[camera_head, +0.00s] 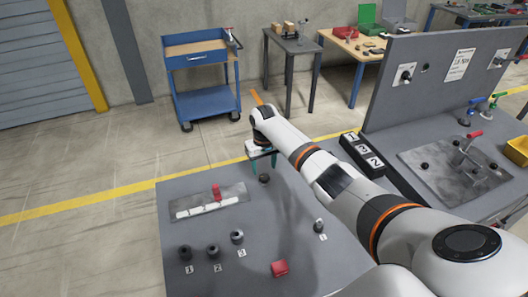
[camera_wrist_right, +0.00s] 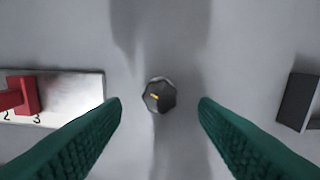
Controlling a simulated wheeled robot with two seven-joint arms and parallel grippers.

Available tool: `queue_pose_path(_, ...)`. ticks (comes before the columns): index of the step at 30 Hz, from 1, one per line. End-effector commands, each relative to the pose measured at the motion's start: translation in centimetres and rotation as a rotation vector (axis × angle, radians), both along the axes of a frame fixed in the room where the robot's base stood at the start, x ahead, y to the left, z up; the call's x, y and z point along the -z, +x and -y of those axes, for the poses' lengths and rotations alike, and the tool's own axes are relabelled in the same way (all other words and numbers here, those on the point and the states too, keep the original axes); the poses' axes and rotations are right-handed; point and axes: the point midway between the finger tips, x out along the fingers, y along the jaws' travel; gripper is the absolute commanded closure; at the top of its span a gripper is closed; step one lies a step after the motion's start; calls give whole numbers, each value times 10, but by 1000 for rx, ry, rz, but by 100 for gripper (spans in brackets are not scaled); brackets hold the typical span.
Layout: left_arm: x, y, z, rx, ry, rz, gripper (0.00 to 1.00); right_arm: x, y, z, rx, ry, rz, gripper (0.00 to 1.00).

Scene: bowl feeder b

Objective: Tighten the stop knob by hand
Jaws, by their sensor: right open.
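A dark faceted knob with a short yellow mark (camera_wrist_right: 159,96) stands on the grey table top, and I take it to be the stop knob. It also shows in the head view (camera_head: 264,179), just below my right gripper (camera_head: 262,160). In the wrist view the two green fingers of the right gripper (camera_wrist_right: 161,104) are spread wide, one to each side of the knob. Neither finger touches it in this view. Whether the knob is fully seated cannot be seen. My left gripper is not in view.
A metal plate with a red lever (camera_head: 216,191) lies left of the knob. A dark box with number labels (camera_head: 362,155) stands to the right, beyond my arm.

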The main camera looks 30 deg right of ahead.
Motion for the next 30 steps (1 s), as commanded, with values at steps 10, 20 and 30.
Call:
queue_pose_path(10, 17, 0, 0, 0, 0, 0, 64, -64, 1, 1, 1, -1, 4, 45)
queue_pose_path(20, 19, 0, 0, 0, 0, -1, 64, -78, 0, 0, 1, 0, 2, 45)
queue_pose_path(30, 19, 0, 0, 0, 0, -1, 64, -77, 0, 0, 1, 0, 1, 45)
